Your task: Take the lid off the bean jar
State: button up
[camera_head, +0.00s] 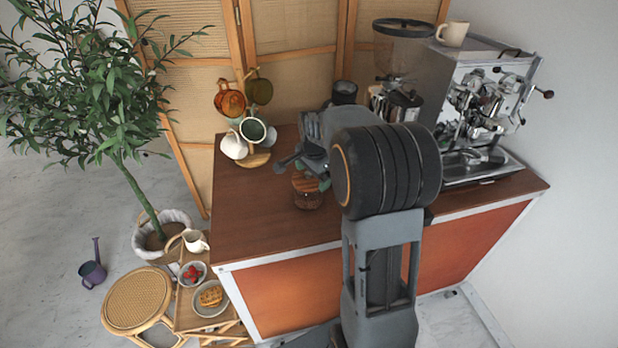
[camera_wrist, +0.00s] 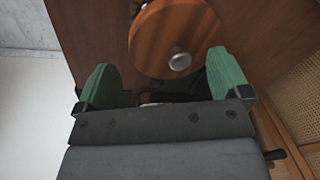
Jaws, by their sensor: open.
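The bean jar (camera_head: 308,200) stands on the brown cart top, partly hidden behind my gripper and arm in the head view. Its round wooden lid (camera_wrist: 172,38) is on it, with a small metal knob (camera_wrist: 179,60) in the middle, seen from above in the wrist view. My gripper (camera_wrist: 168,82) is open, its two green fingers apart with nothing between them. The lid and knob lie just beyond the fingertips in the wrist view. In the head view my gripper (camera_head: 310,171) is over or close beside the jar; the exact gap is hard to tell.
A mug tree (camera_head: 259,157) with several cups stands to the left on the cart top (camera_head: 245,205). An espresso machine (camera_head: 487,105) and a grinder (camera_head: 398,62) stand to the right. A dark canister (camera_head: 345,91) is behind my arm. The cart top's front left is clear.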

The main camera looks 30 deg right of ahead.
jog(key=shift+w+f, duration=0.1)
jog(key=shift+f, duration=0.55)
jog(key=c, duration=1)
jog(key=shift+r, duration=0.1)
